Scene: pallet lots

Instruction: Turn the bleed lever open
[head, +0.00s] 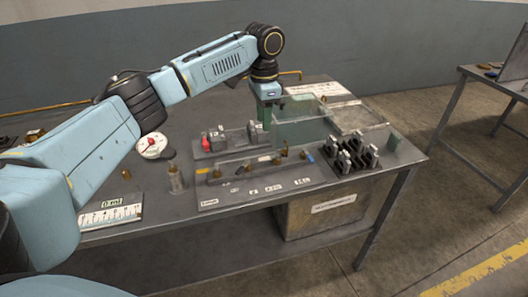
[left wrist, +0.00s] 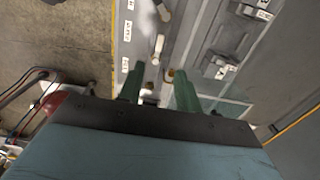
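A grey valve panel (head: 235,198) with white labels lies along the front of the table. It carries several small brass-coloured fittings, among them one at its right part (head: 303,155). The labels are too small to read, so I cannot tell which fitting is the bleed lever. My left gripper (head: 267,118) points down above the area behind the panel. In the left wrist view my left gripper (left wrist: 158,88) has its two green fingers apart, with nothing seen held. A pale lever-like part (left wrist: 158,47) shows just beyond the fingers, beside the labelled panel strip. My right gripper is not in view.
A clear-walled box (head: 300,130) stands close to the right of my left gripper. Dark clamp-like blocks (head: 352,155) stand at the table's right. A round gauge (head: 153,145) and a metal cylinder (head: 176,180) are at the left. Another table (head: 480,110) stands far right.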

